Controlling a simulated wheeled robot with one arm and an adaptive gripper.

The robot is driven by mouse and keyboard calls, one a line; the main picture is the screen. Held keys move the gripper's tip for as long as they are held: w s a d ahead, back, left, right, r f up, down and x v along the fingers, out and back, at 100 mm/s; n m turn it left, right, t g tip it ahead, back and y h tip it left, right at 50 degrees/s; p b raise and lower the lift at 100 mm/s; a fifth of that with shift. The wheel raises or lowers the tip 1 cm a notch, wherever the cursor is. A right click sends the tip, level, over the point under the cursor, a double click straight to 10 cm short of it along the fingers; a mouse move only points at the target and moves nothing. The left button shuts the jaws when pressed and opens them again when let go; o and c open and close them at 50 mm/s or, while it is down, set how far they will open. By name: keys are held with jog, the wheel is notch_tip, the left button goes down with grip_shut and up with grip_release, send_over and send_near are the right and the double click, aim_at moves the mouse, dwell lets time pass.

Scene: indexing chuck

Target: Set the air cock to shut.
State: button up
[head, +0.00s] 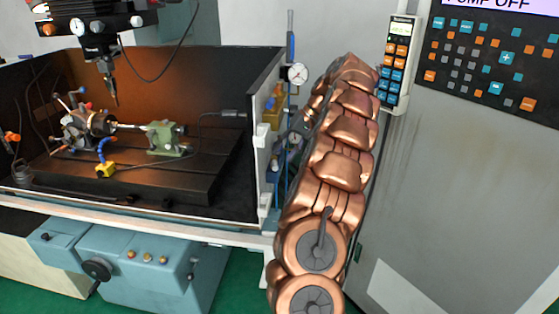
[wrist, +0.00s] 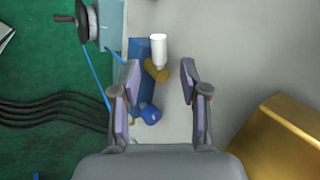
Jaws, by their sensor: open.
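In the wrist view my gripper (wrist: 160,75) is open and empty, its two fingers apart. Between and just beyond the fingers is what looks like the air cock: a brass fitting (wrist: 156,73) with a white cylinder (wrist: 158,47), beside a blue upright body (wrist: 138,60). A rounded blue part (wrist: 150,114) lies nearer, close to the left finger. I cannot tell which part is the cock's lever or how it is set. In the head view my copper arm covers much of this area, and the gripper cannot be made out.
A round gauge (head: 297,74) and brass-coloured fittings (head: 273,107) sit beside the machine enclosure (head: 249,138). A dark handwheel (wrist: 87,20), a thin blue line and black cables (wrist: 50,112) lie left in the wrist view. A gold block (wrist: 283,138) is at lower right.

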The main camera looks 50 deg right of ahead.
aim_at(276, 163)
jog(key=shift+p+x, duration=0.3)
jog(key=shift+x, duration=1.6)
jog(key=shift+s, duration=0.1)
grip_shut()
